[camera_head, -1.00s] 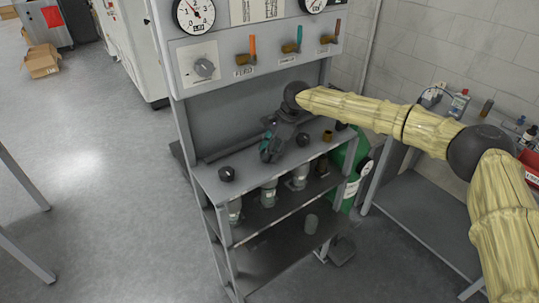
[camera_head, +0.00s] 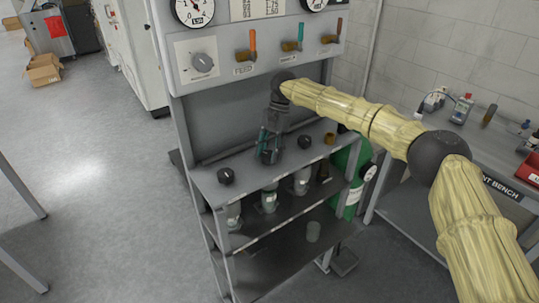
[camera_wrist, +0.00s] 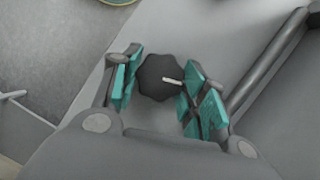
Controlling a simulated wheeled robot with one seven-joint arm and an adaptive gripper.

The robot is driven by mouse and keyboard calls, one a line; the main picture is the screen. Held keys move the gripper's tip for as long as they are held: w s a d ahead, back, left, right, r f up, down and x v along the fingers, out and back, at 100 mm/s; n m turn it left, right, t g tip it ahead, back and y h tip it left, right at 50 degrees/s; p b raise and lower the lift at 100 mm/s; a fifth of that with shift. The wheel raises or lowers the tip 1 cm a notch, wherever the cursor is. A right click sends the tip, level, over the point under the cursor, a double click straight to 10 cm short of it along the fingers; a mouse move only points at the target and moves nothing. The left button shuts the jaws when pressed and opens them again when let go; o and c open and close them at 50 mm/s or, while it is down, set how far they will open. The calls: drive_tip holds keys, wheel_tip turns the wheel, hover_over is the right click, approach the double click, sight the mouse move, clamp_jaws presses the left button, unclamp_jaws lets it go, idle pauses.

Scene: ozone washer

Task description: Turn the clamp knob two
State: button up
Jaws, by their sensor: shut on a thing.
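A black lobed knob (camera_wrist: 157,77) with a white pointer line sits between the two teal finger pads of my gripper (camera_wrist: 160,84) in the wrist view. The line points right, towards the right-hand pad. In the head view my gripper (camera_head: 267,156) points down at the grey shelf top (camera_head: 245,180), at the middle place in the row of clamp knobs, and mostly hides that knob. A left knob (camera_head: 226,176) and a right knob (camera_head: 304,142) stand on either side. My gripper is closed on the middle knob.
Clear canisters (camera_head: 269,200) hang below the shelf top. Above is a panel with a dial (camera_head: 202,62), gauges and coloured-handled valves (camera_head: 292,45). A brass fitting (camera_head: 330,138) and a green cylinder (camera_head: 352,165) are at the right.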

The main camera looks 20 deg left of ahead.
drive_tip(key=shift+n, duration=0.5)
drive_tip(key=o, duration=1)
drive_tip(key=shift+o, duration=0.2)
